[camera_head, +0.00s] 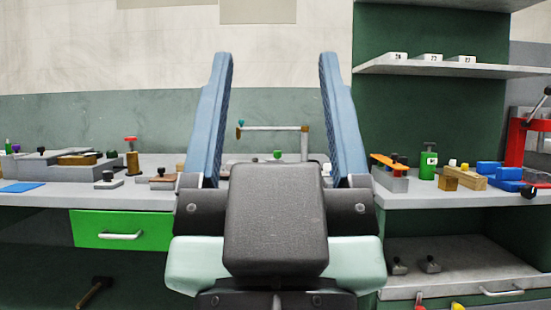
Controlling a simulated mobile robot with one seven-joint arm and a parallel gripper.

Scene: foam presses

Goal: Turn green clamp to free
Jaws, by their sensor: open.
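My gripper (275,62) is open and empty in the head view, its two blue fingers pointing up and wide apart in the foreground. Between the fingers, farther back, a small green knob (277,155) shows just above my gripper's dark body, which hides what is below it. A grey horizontal bar (270,128) stands behind it, with a small teal knob (241,123) at its left end. Another small green knob (111,154) is on the left bench. I cannot tell which green part is the clamp, or how it is turned. My gripper touches none of them.
The left bench (60,195) holds grey blocks and a red-topped post (131,150). The right bench (420,199) holds a green container (428,160), wooden and blue blocks, and a red press (518,140). A shelf (400,69) is above. A green drawer (120,229) is below left.

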